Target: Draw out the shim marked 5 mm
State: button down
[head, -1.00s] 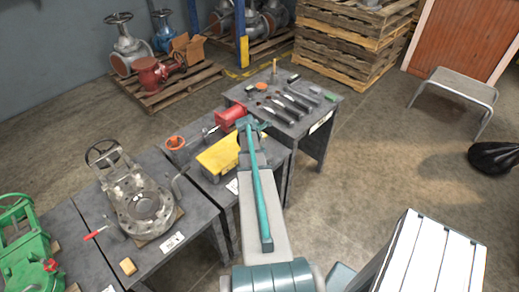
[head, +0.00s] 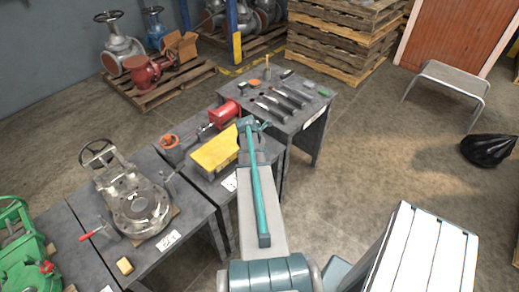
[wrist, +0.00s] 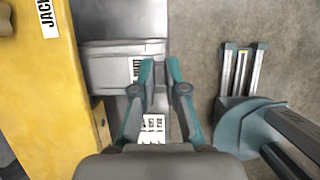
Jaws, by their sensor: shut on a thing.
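My gripper (wrist: 160,68) has teal fingers and is shut on a thin grey shim (wrist: 161,76) beside the yellow jack block. The fingers hide most of the shim, and I cannot read a 5 mm mark on it. A grey block (wrist: 110,68) with a partly covered white label lies just left of the fingertips. Another white label shows between the finger links, lower down. In the head view my gripper (head: 247,126) is at the right side of the yellow block (head: 215,151), over the middle table.
The yellow block (wrist: 40,95) fills the left of the wrist view, labelled JACK. Several dark-handled tools lie on the far table (head: 312,118). A metal valve body (head: 137,205) sits on the left table.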

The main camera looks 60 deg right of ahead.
jog(key=shift+s+a, duration=0.2)
jog(key=shift+s, duration=1.15)
jog(key=shift+r, duration=0.1)
notch_tip(320, 180, up, 7)
jog(key=p, duration=0.5)
dwell(0.3)
